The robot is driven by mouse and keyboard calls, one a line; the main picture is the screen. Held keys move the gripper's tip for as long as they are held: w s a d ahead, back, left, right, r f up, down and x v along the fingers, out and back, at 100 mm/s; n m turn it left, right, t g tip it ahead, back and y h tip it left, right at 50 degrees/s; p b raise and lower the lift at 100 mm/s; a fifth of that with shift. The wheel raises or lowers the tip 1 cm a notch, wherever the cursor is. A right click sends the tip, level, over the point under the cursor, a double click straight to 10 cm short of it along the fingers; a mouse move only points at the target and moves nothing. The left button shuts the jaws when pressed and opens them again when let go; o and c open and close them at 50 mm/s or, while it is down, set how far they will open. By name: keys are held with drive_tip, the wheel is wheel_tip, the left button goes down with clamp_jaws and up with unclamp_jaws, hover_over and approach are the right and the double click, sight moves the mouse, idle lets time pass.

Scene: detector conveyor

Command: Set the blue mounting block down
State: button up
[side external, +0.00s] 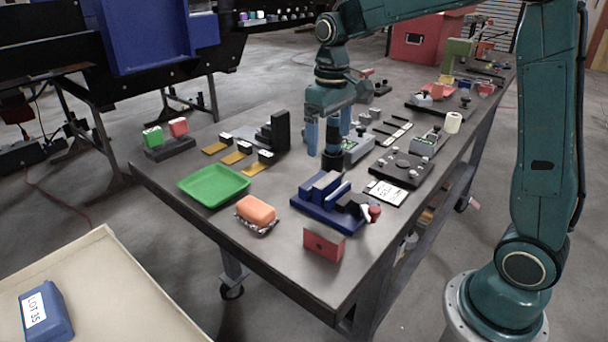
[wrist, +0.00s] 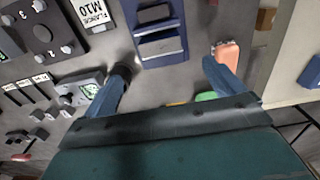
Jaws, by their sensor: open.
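My gripper (side external: 328,145) is open, its two blue fingers spread and pointing down above the middle of the table. Nothing shows between the fingertips in the wrist view (wrist: 164,68). A blue vise-like fixture (side external: 313,207) with raised blue blocks and a silver bar stands on the table, in front of the gripper; it also shows at the top of the wrist view (wrist: 150,60). I cannot tell whether one of its blocks is the mounting block. A separate blue block labelled LOT 35 (side external: 58,308) lies in the beige tray (side external: 100,250) at lower left.
A black upright cylinder (side external: 332,160) stands close by the fingers. Around the fixture are a green dish (side external: 213,185), an orange block (side external: 256,210), a red block (side external: 323,243), and a dark plate with knobs (side external: 402,167).

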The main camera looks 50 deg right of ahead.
drive_tip(key=s+a+r+t, duration=0.2)
drive_tip(key=s, duration=0.9)
drive_tip(key=s+a+r+t, duration=0.2)
drive_tip(key=s+a+t, duration=0.1)
drive_tip(key=s, duration=0.8)
drive_tip(key=shift+t, duration=0.3)
